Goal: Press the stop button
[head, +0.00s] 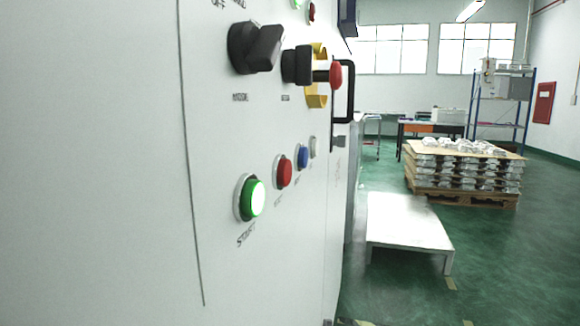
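A pale control panel (120,170) fills the left side, seen at a steep angle. In its lower row are a lit green button (256,199) labelled START, a red button (284,173), a blue button (303,157) and a pale button (313,147). The label under the red button is too small to read surely. Higher up is a red mushroom button (336,75) with a yellow guard (318,98), beside a black rotary switch (257,48). Nothing covers the buttons. My gripper is not in view.
A black handle (348,92) sticks out beyond the mushroom button. A low white platform (408,222) stands on the green floor to the right. Behind it are a pallet stacked with castings (463,177), a table (432,128) and a shelf rack (500,100). The right foreground floor is clear.

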